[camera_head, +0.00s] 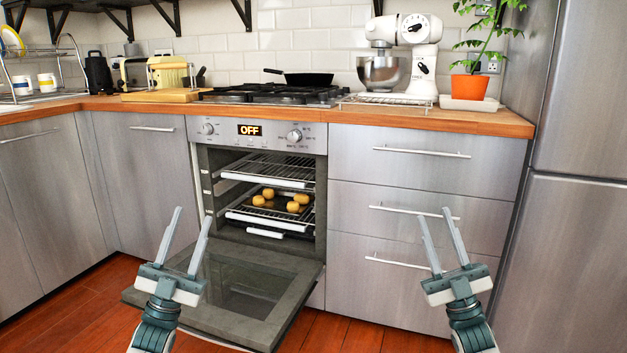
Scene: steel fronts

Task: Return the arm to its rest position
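My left gripper (190,240) is raised at the lower left, in front of the cabinet and the left edge of the open oven door. Its two fingers are apart with nothing between them. My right gripper (433,236) is raised at the lower right, in front of the drawers. Its fingers are also apart and empty. The oven (257,133) stands between them with its door (240,285) folded down. Its display reads OFF. Inside, several round golden pieces (293,206) sit on a dark tray (262,222) on the lower rack.
A wooden counter (480,121) runs above the fronts. A steel fridge (580,180) stands right. The open door juts over the floor.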

